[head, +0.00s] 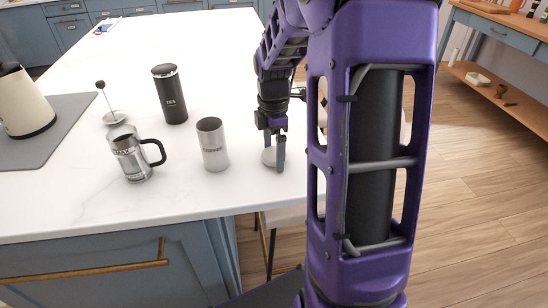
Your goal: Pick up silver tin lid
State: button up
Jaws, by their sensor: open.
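The silver tin lid (267,158) appears as a small pale disc lying on the white worktop, to the right of the open silver tin (212,147). My gripper (275,156) points straight down at the lid with its fingers apart. One finger overlaps the lid in this view, and the other is at its right edge. I cannot tell whether the fingers touch it. My gripper partly hides the lid.
A cream kettle (22,105) stands on a grey mat (70,115). The worktop's far part is mostly clear.

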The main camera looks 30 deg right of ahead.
aim_at(270, 153)
jog(key=c, duration=1.2)
notch_tip(270, 153, up, 11)
jog(key=p, duration=0.3)
jog(key=w+a+r+p, duration=0.2)
jog(key=a+r, duration=0.1)
jog(key=a, duration=0.3)
jog(key=w+a+r+p, duration=0.2)
jog(key=w+a+r, duration=0.1)
jog(key=a, duration=0.4)
jog(key=shift+w+a+r+p, duration=0.25)
jog(key=shift+r+p, duration=0.1)
jog(key=shift+r, duration=0.45)
